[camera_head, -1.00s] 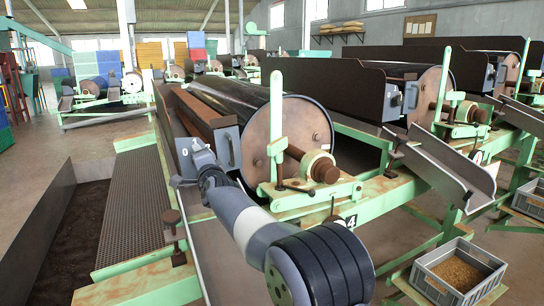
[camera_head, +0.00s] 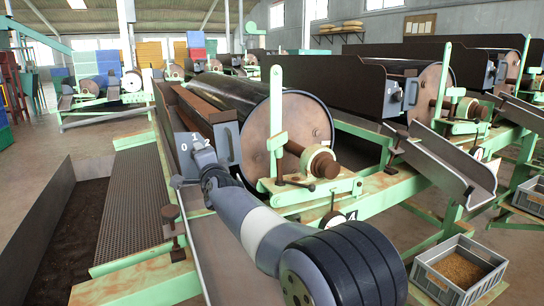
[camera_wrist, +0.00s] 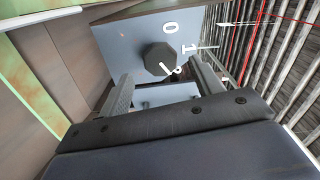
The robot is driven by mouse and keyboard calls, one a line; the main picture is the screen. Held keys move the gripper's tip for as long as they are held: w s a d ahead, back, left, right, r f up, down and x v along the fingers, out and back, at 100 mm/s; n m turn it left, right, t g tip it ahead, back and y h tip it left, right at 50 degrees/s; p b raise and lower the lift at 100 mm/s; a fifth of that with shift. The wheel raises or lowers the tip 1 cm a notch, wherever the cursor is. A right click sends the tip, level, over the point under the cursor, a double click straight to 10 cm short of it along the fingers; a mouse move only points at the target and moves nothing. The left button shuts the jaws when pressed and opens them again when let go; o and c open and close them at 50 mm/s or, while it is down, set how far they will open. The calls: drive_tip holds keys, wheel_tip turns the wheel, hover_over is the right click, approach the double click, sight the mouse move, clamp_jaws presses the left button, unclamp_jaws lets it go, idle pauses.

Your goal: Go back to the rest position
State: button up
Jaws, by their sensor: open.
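My gripper (camera_head: 201,158) is at the grey control panel on the end of the nearest drum sorter, with my arm reaching to it from the lower right. In the wrist view my gripper (camera_wrist: 161,72) is open, with one finger on each side of a dark, many-sided knob (camera_wrist: 160,55). The jaws are empty and I see gaps between fingers and knob. The panel (camera_wrist: 125,40) carries the marks 0, 1 and 2. A white line on the knob points toward the 2. In the head view the knob is hidden behind my gripper.
The drum (camera_head: 305,125) with its green post (camera_head: 275,120) stands close to the right of my arm. A steel chute (camera_head: 445,165) and a grey crate of grain (camera_head: 458,268) are further right. A perforated walkway (camera_head: 135,205) runs on the left.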

drive_tip(key=v, duration=0.7)
drive_tip(key=w+a+n+p, duration=0.4)
drive_tip(key=w+n+p, duration=0.6)
drive_tip(key=n+p, duration=0.7)
drive_tip(key=shift+a+n, duration=0.4)
drive_tip(key=shift+n, duration=0.7)
